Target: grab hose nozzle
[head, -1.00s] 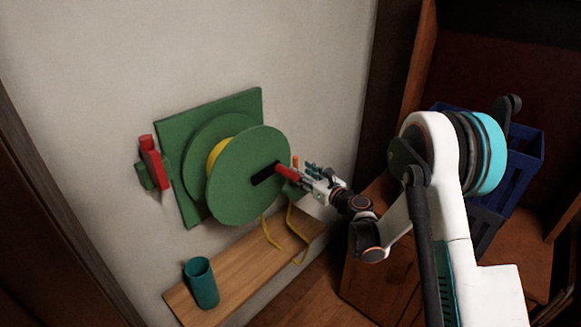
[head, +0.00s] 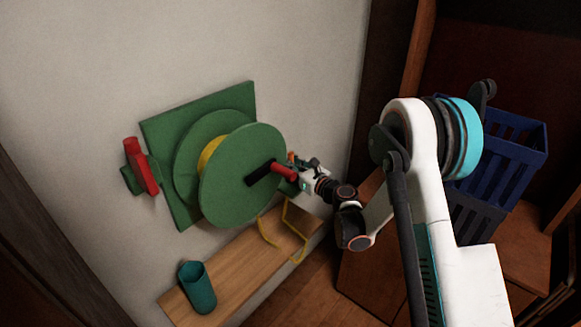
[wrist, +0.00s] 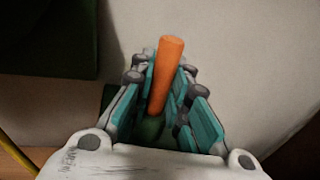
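The hose nozzle (wrist: 167,72) is an orange cylinder on a green lower part. In the wrist view it stands tilted between the teal finger pads of my gripper (wrist: 165,92), which close in tightly on both sides of it. Its lower end is partly hidden by the fingers. In the head view my gripper (head: 303,168) is at the right edge of the green hose reel (head: 242,190), just behind the red crank handle (head: 284,172); the nozzle is mostly hidden there. Yellow hose (head: 267,232) hangs below the reel.
A red lever (head: 141,167) is on the wall left of the reel. A blue crate (head: 515,160) stands at the right, on wooden furniture. The crank handle is very close to my gripper.

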